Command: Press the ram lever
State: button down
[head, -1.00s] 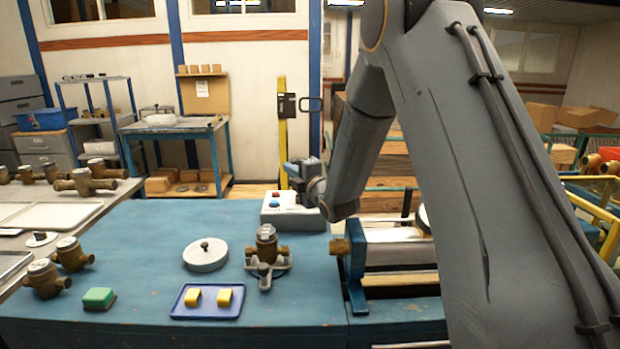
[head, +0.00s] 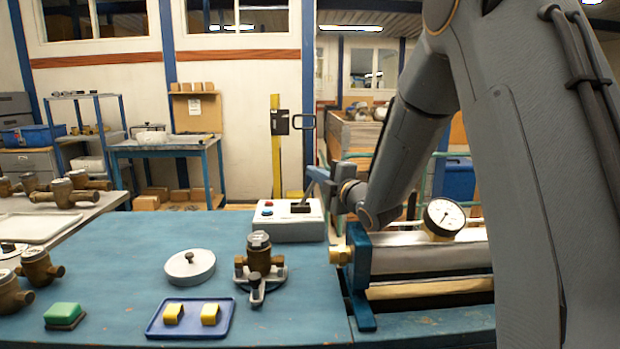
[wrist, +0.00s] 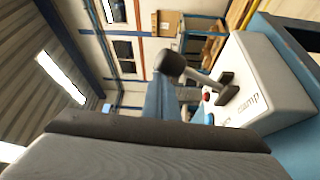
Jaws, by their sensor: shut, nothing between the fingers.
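The grey control box (head: 290,228) stands at the far right corner of the blue bench, with a red and a blue button and a dark slot. A lever (wrist: 203,79) rises from the slot and ends in a black knob (wrist: 171,62) in the wrist view; the side label near it reads "clamp". My gripper (head: 314,174) is shut and empty, just above the box's right end. In the wrist view its blue-grey fingers (wrist: 158,97) are close beside the knob; I cannot tell whether they touch.
A brass meter (head: 259,262) sits on a stand in front of the box. A white lid (head: 190,268), a blue tray (head: 190,330) with yellow blocks and a green sponge (head: 63,314) lie on the bench. A clamp rig with a gauge (head: 443,217) stands at right.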

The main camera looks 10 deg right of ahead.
jog(key=shift+d+f, duration=0.15)
jog(key=shift+d, duration=0.3)
notch_tip(320, 180, up, 10)
jog(key=b, duration=0.1)
jog(key=shift+a, duration=0.4)
